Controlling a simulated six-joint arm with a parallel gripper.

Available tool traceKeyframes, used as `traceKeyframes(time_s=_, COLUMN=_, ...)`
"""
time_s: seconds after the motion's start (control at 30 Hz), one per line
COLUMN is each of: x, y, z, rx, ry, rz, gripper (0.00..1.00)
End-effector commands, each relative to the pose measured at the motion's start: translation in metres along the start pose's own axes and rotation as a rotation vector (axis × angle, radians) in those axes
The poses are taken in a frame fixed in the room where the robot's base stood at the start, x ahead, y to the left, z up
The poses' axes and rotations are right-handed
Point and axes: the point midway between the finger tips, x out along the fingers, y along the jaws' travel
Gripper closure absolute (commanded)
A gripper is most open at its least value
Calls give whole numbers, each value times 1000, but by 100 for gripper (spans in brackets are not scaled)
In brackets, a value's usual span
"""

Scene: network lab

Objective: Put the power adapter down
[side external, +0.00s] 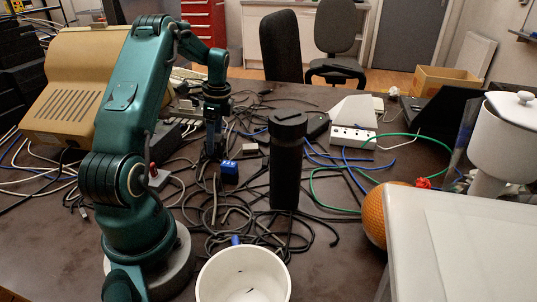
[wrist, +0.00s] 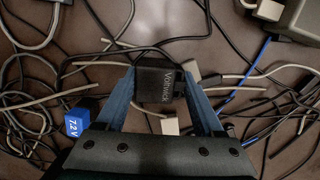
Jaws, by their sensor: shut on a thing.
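The black power adapter (wrist: 160,88) with faint pale lettering sits between the two blue fingers of my gripper (wrist: 163,77) in the wrist view. My gripper is shut on it, with one finger against each side. In the side view my gripper (side external: 213,143) points down over the cable-strewn table, left of the black cylinder. The adapter is hard to make out there among the dark fingers and cables. I cannot tell whether its underside touches the table or the cables.
A blue block (side external: 229,171) stands close to my gripper; it also shows in the wrist view (wrist: 78,123). A tall black cylinder (side external: 287,165) stands right of it. A white pot (side external: 243,275) is at the front. Tangled cables cover most of the nearby tabletop.

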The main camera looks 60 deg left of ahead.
Motion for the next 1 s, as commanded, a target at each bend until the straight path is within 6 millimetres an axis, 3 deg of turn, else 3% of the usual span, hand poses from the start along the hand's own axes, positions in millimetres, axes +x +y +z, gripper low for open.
traceKeyframes(time_s=0.4, x=-75, y=-1, z=11, rx=-1, ry=1, rz=-8, gripper=100)
traceKeyframes(time_s=0.67, x=-106, y=-2, z=12, rx=-24, ry=1, rz=-2, gripper=100)
traceKeyframes(time_s=0.77, x=-124, y=1, z=8, rx=-117, ry=3, rz=9, gripper=100)
traceKeyframes(time_s=1.0, x=-174, y=30, z=-4, rx=-587, ry=17, rz=77, gripper=100)
